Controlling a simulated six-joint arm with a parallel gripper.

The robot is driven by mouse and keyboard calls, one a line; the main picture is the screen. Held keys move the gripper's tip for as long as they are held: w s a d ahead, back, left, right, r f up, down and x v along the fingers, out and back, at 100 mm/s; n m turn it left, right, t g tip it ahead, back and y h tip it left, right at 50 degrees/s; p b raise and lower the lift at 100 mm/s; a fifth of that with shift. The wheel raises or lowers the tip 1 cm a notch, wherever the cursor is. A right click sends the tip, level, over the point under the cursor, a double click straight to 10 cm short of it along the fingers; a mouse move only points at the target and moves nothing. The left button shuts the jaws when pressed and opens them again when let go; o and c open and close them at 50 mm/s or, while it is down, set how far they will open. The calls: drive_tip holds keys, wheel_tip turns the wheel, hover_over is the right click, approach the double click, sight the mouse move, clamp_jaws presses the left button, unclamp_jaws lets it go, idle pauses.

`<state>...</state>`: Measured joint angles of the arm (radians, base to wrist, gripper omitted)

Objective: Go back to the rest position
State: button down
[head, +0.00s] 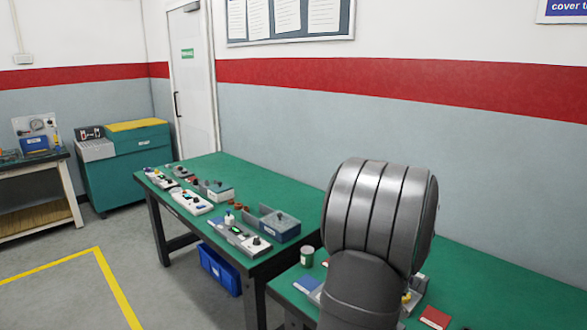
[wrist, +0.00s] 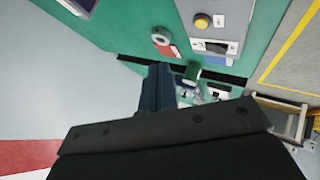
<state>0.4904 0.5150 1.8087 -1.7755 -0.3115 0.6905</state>
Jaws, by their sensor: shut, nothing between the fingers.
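My gripper (wrist: 158,72) shows in the wrist view as dark fingers pressed together, with nothing between them. It hangs in the air over the green benches, and I cannot tell its exact height. In the head view my grey arm stands large at the right of centre and hides part of the near bench; my gripper itself does not show there.
The near green bench (head: 480,285) carries a dark green can (head: 307,256), a red card (head: 435,318) and a device with a yellow button (wrist: 202,21). The far bench (head: 225,167) holds several devices and a grey open box (head: 283,227). A blue bin (head: 218,270) stands below.

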drive_tip(key=shift+r, duration=0.1)
idle(0.4)
drive_tip(key=shift+f, duration=2.4)
drive_tip(key=s+d+r+m+t+h, duration=0.15)
drive_tip(key=s+r+m+h, duration=0.3)
drive_tip(key=r, duration=0.95)
drive_tip(key=s+r+m+g+h, duration=0.2)
drive_tip(key=s+r+m, duration=0.25)
drive_tip(key=s, duration=0.75)
drive_tip(key=s+a+f+m+g+y, duration=0.2)
drive_tip(key=s+a+f, duration=0.2)
drive_tip(key=s+a, duration=0.4)
drive_tip(key=s+a+f+m+g+y, duration=0.1)
drive_tip(key=s+a+f, duration=0.3)
drive_tip(key=s+a, duration=0.4)
drive_tip(key=shift+s+a+m+g+y, duration=0.15)
drive_tip(key=shift+s+m+g+y, duration=0.4)
drive_tip(key=shift+s, duration=2.25)
drive_tip(key=shift+y, duration=0.3)
